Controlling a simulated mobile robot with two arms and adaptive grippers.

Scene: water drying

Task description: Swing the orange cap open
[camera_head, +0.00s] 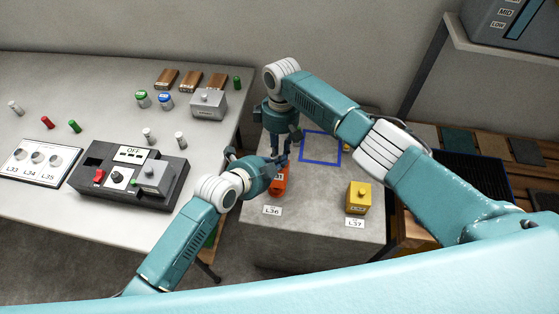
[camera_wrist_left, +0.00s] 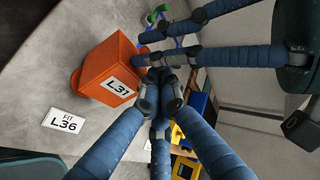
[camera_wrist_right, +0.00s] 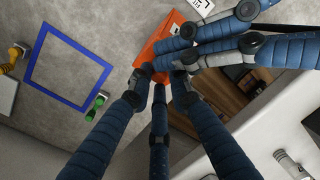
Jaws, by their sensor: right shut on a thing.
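The orange box (camera_head: 278,185), labelled L31 in the left wrist view (camera_wrist_left: 104,62), sits on the grey surface near the "L36" label. It is partly hidden by my grippers in the head view. A small orange piece, seemingly the cap (camera_wrist_right: 160,77), shows between the right fingertips. My right gripper (camera_wrist_right: 160,84) is shut on it, beside the box. My left gripper (camera_wrist_left: 160,84) has its fingertips together beside the box, with nothing visible between them. The right gripper's fingers cross close by the left fingertips. The cap's hinge is hidden.
A yellow box (camera_head: 357,198) stands to the right by its "L37" label. A blue square outline (camera_head: 320,147) lies behind the grippers. The left table (camera_head: 60,90) carries a black device (camera_head: 130,175) with an "OFF" display and several small vials. Both grippers are crowded together.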

